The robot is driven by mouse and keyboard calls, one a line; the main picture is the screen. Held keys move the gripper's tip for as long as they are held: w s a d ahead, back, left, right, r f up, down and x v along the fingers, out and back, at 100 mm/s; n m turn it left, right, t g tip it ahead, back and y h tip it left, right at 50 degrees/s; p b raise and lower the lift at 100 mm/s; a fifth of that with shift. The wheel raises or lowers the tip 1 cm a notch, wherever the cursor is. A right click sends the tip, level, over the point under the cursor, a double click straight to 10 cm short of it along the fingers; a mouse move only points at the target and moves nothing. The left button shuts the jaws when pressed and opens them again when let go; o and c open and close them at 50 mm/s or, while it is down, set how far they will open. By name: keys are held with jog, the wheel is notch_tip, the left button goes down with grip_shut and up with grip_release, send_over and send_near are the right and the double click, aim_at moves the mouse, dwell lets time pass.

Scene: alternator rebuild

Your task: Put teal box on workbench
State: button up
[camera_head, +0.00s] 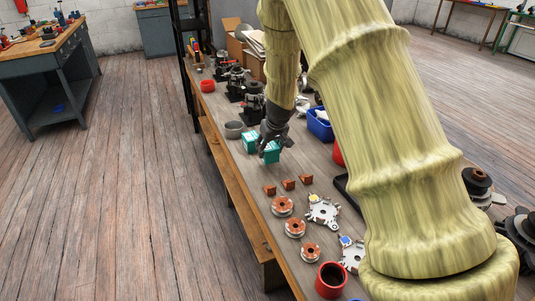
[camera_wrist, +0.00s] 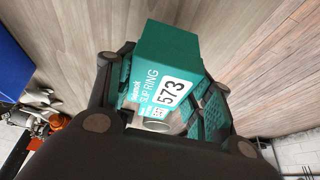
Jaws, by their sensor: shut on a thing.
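In the head view the teal box (camera_head: 250,143) shows on both sides of a dark finger, over the left part of the workbench (camera_head: 315,175). I cannot tell whether its underside touches the bench top. Part of the box is hidden by the fingers.
Copper-coloured pieces (camera_head: 289,184), rotors and a red cup (camera_head: 331,280) lie nearer. Dark machines line the bench behind. Bare bench shows between the box and the copper pieces.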

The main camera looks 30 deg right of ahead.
jog(key=shift+w+f, duration=0.15)
jog(key=shift+f, duration=1.6)
jog(key=shift+f, duration=0.1)
jog(key=o, duration=1.1)
jog(key=shift+d, duration=0.1)
jog(key=shift+c, duration=0.2)
jog(key=v, duration=1.2)
